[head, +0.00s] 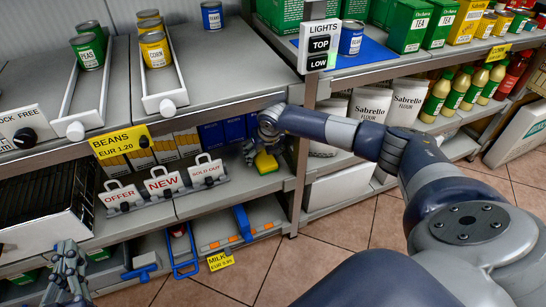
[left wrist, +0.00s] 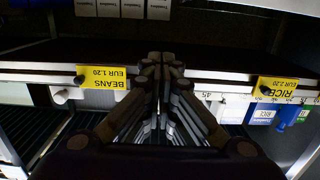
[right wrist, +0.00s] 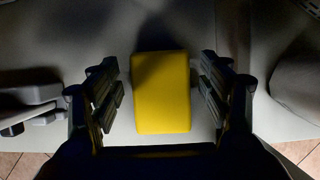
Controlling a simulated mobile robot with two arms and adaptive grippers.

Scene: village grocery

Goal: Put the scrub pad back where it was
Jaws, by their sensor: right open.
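The scrub pad is a small block with a yellow face (right wrist: 162,92). In the head view the pad (head: 265,163) shows yellow with some green, at the right end of the middle shelf under the counter. My right gripper (head: 257,150) is over it. In the right wrist view the open fingers (right wrist: 160,76) stand on both sides of the pad, with gaps to it. The grey shelf surface (right wrist: 60,60) lies beneath; I cannot tell whether the pad touches it. My left gripper (head: 67,272) is low at the left, and its empty fingers (left wrist: 160,62) are together in the left wrist view.
OFFER, NEW and SOLD OUT signs (head: 164,182) line the middle shelf's front edge left of the pad. Boxes (head: 190,140) stand behind. Blue-handled items (head: 185,255) are on the lower shelf. White sliders with tins (head: 160,80) are on top. A shelf upright stands right of the gripper.

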